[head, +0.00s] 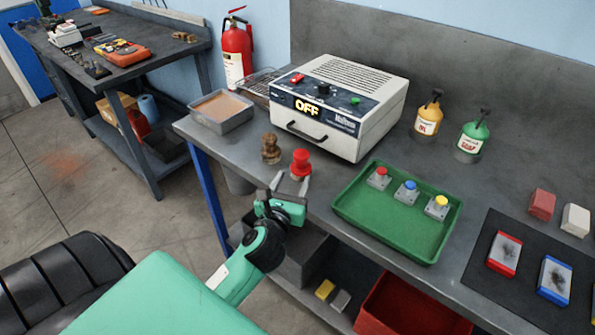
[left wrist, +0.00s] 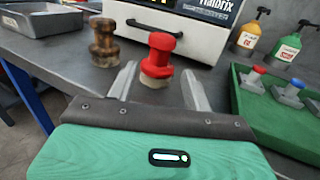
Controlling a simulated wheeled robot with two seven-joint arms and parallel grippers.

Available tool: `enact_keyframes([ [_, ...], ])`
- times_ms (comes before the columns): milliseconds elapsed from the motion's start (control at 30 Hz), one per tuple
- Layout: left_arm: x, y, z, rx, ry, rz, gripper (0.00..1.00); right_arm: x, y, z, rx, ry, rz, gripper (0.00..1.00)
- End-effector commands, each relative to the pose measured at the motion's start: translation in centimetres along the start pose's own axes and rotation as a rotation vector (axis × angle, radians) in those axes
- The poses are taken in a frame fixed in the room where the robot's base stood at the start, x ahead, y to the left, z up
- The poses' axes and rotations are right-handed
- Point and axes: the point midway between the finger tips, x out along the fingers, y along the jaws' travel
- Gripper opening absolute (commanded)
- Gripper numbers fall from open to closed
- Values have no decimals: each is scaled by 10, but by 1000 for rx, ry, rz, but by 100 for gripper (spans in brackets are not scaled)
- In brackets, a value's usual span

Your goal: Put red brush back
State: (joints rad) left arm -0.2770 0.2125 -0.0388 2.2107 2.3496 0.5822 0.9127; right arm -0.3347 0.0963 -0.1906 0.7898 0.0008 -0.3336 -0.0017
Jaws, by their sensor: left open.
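The red brush (head: 301,163), a knobbed red handle on a short pale base, stands upright on the grey bench near its front edge. It also shows in the left wrist view (left wrist: 160,52). My left gripper (head: 292,182) is open, its two fingers pointing at the red brush from the front. In the left wrist view the brush appears between the fingertips (left wrist: 157,72), with gaps on both sides; I cannot tell how far the fingers reach around it. The gripper looks empty. My right gripper is out of view.
A brown brush (head: 271,149) stands close left of the red one. A white box (head: 340,100) reading OFF stands behind. A green tray (head: 343,207) with several coloured-topped pieces lies right. A grey tray (head: 221,122) is at left. A black mat (head: 487,222) holds dirty blocks.

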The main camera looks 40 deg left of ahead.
Motion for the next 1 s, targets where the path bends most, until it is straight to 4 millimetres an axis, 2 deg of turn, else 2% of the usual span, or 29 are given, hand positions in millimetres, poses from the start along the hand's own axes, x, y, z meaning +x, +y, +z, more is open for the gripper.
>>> enact_keyframes([
  [100,-19,0,-2,-1,1,0,51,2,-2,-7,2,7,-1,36],
  [300,-36,0,0,-1,0,0,51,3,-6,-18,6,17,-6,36],
  [700,-39,0,0,0,-1,0,51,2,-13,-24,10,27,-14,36],
  [1000,-39,-1,2,12,-10,-4,51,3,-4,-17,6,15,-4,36],
])
